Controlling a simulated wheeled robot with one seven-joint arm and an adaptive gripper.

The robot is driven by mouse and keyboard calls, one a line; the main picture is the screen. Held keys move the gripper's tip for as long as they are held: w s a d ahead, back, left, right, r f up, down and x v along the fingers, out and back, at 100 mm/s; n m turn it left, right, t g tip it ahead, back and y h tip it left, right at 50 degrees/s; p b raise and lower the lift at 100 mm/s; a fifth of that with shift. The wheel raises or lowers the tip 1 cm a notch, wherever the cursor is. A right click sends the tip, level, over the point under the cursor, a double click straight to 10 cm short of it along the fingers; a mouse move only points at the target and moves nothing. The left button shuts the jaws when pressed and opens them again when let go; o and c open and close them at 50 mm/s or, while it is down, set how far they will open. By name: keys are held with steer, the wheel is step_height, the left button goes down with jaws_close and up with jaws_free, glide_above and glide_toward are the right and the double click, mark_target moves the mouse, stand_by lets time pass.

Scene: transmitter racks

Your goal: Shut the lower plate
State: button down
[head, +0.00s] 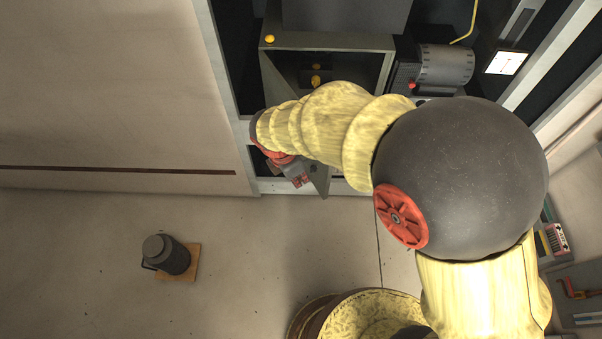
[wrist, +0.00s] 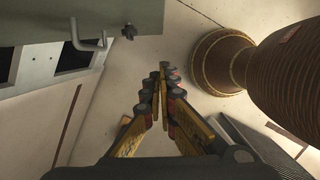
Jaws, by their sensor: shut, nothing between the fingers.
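A grey plate (wrist: 85,18) with a bent metal handle (wrist: 92,42) and a small dark knob (wrist: 128,32) fills the upper left of the wrist view. In the head view, a grey plate corner (head: 319,180) sticks out low at the rack's front, and my arm hides most of it. It appears to stand open. My gripper (head: 301,181) is beside this corner, pointing down and outward. In the wrist view my gripper (wrist: 165,72) has its fingertips together with nothing between them. The fingertips are apart from the handle. Whether another part of my gripper touches the plate cannot be told.
The rack frame (head: 247,160) holds an open grey compartment (head: 330,41) with yellow knobs, and a dark ribbed drum (head: 445,66) to its right. A dark canister (head: 172,255) stands on a wooden board (head: 187,270) on the floor at left. Floor between is clear.

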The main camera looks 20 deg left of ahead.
steer(key=w+d+f+b, duration=0.1)
steer(key=w+d+f, duration=0.2)
steer(key=d+f, duration=0.1)
steer(key=shift+w+f, duration=0.35)
steer(key=shift+f, duration=0.55)
steer(key=shift+d, duration=0.1)
